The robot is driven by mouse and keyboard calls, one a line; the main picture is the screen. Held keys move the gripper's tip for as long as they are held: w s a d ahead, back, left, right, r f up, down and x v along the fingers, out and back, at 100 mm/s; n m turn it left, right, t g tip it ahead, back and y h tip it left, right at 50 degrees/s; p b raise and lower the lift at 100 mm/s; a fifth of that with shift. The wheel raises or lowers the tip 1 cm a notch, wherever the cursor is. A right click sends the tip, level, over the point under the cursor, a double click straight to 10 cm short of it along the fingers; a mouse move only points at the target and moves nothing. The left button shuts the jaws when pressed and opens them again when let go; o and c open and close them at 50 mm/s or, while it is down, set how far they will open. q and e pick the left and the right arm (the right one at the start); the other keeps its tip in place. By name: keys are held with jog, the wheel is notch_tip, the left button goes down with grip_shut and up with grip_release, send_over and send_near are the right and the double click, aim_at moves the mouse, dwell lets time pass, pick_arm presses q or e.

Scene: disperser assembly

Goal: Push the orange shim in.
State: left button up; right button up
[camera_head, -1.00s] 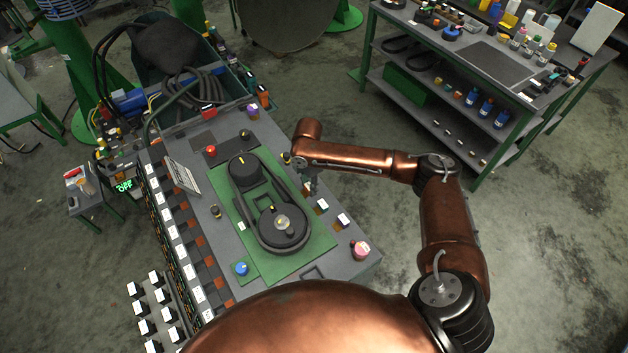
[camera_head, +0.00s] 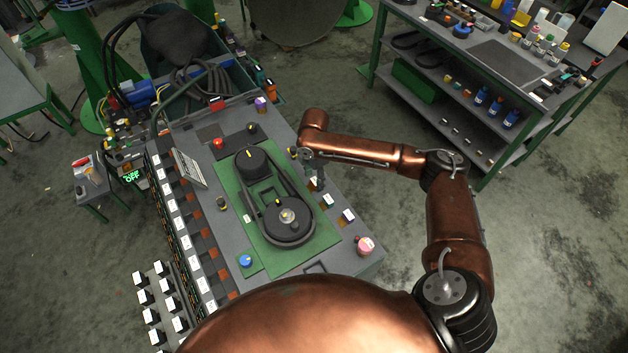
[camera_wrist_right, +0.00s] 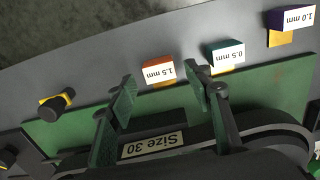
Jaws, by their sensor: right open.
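The orange shim (camera_wrist_right: 157,72) is a small block with a white "1.5 mm" label, at the edge of the green plate in the right wrist view. My right gripper (camera_wrist_right: 163,82) is open, and its two fingers stand to either side of the shim in that picture. I cannot tell whether either finger touches it. My left gripper is not in view.
A teal 0.5 mm shim (camera_wrist_right: 226,54) is close beside the right finger, with a purple 1.0 mm shim (camera_wrist_right: 291,22) farther right. A belt runs round two dark pulleys (camera_head: 252,165) on the plate. A yellow-based knob (camera_wrist_right: 56,104) stands left of the fingers.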

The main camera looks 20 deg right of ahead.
aim_at(314, 182)
notch_tip(314, 182, up, 10)
jog(key=shift+r, duration=0.2)
dwell(0.6)
